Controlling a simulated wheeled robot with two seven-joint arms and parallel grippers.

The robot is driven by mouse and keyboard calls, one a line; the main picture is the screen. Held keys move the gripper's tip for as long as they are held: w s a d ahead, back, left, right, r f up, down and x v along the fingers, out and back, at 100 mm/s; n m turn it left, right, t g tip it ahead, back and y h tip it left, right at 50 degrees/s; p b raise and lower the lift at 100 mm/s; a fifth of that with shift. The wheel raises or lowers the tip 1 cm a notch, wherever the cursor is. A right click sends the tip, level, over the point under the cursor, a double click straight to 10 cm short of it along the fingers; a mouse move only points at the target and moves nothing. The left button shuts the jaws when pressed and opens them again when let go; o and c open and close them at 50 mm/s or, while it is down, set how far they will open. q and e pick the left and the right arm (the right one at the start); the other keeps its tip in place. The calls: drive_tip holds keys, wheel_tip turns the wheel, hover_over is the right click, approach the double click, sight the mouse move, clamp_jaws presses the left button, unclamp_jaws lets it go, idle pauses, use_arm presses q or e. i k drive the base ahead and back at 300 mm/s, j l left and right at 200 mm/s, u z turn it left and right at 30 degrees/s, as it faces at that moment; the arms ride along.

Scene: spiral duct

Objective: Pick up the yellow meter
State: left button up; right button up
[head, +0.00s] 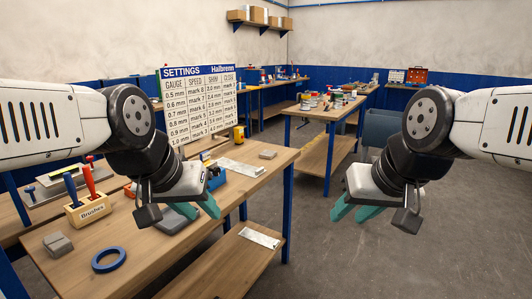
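A small yellow object (239,134), which looks like the yellow meter, stands upright near the far edge of the workbench (130,254), at the right end of the settings board. Its face is too small to read. My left gripper (198,209) is open and empty above the right part of the bench, nearer to me than the yellow object and to its left. My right gripper (355,211) is open and empty above the floor, to the right of the bench.
A settings board (200,101) stands at the back of the bench. A brush holder (88,209), a blue ring (108,260), a grey block (57,243) and a metal plate (240,167) lie on the bench. A second table (326,114) stands behind. The floor at right is clear.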

sight(238, 131)
drive_tip(key=i+l+u, duration=0.55)
drive_tip(key=l, duration=0.2)
drive_tip(key=i+l+u, duration=0.15)
drive_tip(key=u, duration=0.9)
drive_tip(key=i+l+u, duration=0.15)
drive_tip(key=l+u, duration=0.25)
drive_tip(key=l, duration=0.25)
drive_tip(key=l+u, duration=0.35)
drive_tip(key=l, duration=0.25)
drive_tip(key=l+u, duration=0.4)
drive_tip(key=l, duration=0.9)
drive_tip(key=k+l, duration=0.15)
drive_tip(key=l, duration=0.5)
drive_tip(key=l+u, duration=0.1)
drive_tip(key=l, duration=0.5)
drive_tip(key=k+l, duration=0.15)
drive_tip(key=l, duration=0.45)
